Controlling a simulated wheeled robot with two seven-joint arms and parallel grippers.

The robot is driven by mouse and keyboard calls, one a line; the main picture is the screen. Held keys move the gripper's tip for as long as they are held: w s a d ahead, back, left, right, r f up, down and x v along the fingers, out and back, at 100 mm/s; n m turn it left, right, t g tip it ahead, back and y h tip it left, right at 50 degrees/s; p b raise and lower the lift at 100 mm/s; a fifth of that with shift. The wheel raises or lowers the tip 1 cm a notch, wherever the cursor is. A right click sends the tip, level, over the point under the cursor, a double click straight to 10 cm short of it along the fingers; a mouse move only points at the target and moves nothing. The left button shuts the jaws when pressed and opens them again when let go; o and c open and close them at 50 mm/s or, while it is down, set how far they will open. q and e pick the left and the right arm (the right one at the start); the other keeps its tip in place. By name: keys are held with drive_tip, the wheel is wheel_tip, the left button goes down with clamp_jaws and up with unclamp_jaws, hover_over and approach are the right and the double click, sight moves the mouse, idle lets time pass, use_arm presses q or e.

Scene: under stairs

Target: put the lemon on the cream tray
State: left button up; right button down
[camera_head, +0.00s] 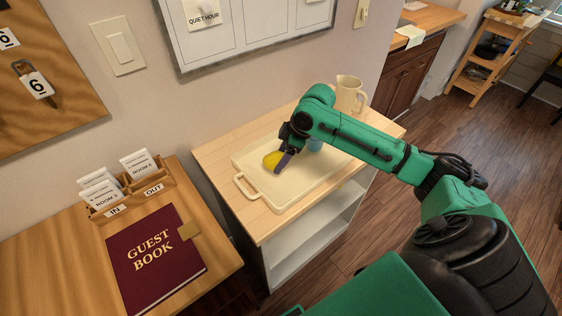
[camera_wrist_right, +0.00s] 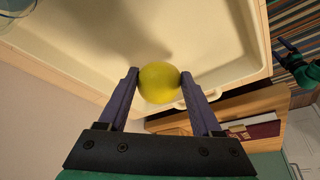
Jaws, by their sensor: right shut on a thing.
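The yellow lemon (camera_head: 272,160) is between the fingers of my right gripper (camera_head: 284,158), over the left part of the cream tray (camera_head: 249,186). In the right wrist view the lemon (camera_wrist_right: 159,83) is gripped between the two fingertips of the right gripper (camera_wrist_right: 159,84), with the cream tray (camera_wrist_right: 215,45) behind it. I cannot tell whether the lemon touches the tray floor. The tray lies on a light wooden shelf top (camera_head: 268,222).
A cream pitcher (camera_head: 349,94) stands behind my right arm. A bluish cup (camera_head: 315,144) is partly hidden beneath the arm. A guest book (camera_head: 155,258) and a wooden IN/OUT card holder (camera_head: 132,197) are on the desk at left. The wall is close behind the shelf.

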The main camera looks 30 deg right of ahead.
drive_tip(key=f, duration=0.2)
drive_tip(key=shift+d+f, duration=0.2)
drive_tip(key=shift+f, duration=0.15)
drive_tip(key=shift+a+f, duration=0.1)
drive_tip(key=shift+c, duration=1.8)
unclamp_jaws()
drive_tip(key=o, duration=0.3)
drive_tip(key=b+v, duration=0.1)
drive_tip(key=v, duration=1.1)
